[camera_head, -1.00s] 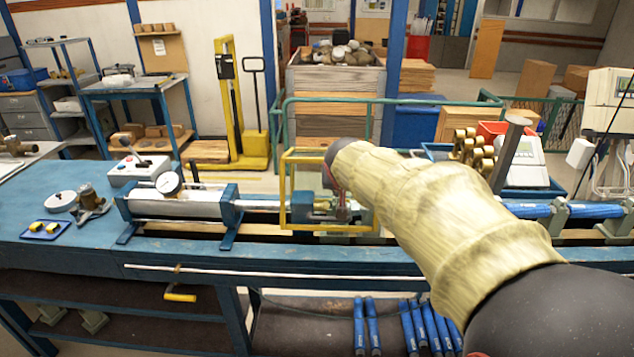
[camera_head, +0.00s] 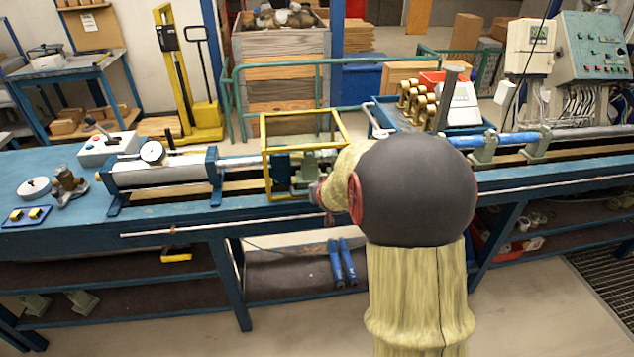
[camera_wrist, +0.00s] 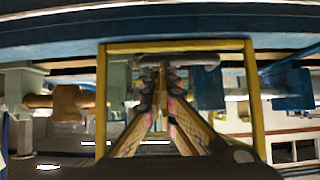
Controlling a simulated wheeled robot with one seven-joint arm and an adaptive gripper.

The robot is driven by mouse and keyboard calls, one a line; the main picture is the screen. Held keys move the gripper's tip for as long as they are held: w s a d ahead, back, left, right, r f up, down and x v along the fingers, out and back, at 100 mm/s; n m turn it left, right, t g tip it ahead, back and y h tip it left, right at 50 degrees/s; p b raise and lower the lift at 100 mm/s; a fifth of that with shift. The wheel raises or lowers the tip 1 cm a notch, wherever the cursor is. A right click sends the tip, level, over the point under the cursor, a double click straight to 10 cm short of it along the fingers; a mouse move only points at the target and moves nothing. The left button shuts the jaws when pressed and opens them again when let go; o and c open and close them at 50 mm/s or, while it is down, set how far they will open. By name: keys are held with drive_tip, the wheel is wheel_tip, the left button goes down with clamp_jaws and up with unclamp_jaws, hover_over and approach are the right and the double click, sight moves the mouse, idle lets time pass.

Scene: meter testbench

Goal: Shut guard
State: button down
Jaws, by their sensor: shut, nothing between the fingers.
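The guard is a yellow-framed box (camera_head: 265,158) around a clamp section of the blue test bench (camera_head: 240,229). I cannot tell how far open it stands. My arm covers its lower right part in the head view. In the wrist view the yellow frame (camera_wrist: 101,100) spans the picture, with a bar across the top and a post on each side. My gripper (camera_wrist: 161,78) is shut and empty, its fingers showing between the two posts and its tips just below the top bar. I cannot tell if they touch it. In the head view my arm hides the fingers.
A cylinder with a gauge (camera_head: 152,152) lies left of the guard. A blue tray (camera_head: 478,135) with brass fittings and a blue pipe (camera_head: 508,139) are to the right. A control panel (camera_head: 595,48) stands far right. A green rail (camera_head: 390,57) runs behind the bench.

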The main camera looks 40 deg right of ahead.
drive_tip(key=shift+s+a+f+b, duration=0.15)
drive_tip(key=shift+f+b, duration=0.25)
drive_tip(key=shift+f, duration=0.35)
drive_tip(key=shift+s+f+b, duration=0.1)
drive_tip(key=shift+f+b, duration=0.25)
drive_tip(key=shift+f, duration=0.4)
drive_tip(key=shift+r, duration=0.1)
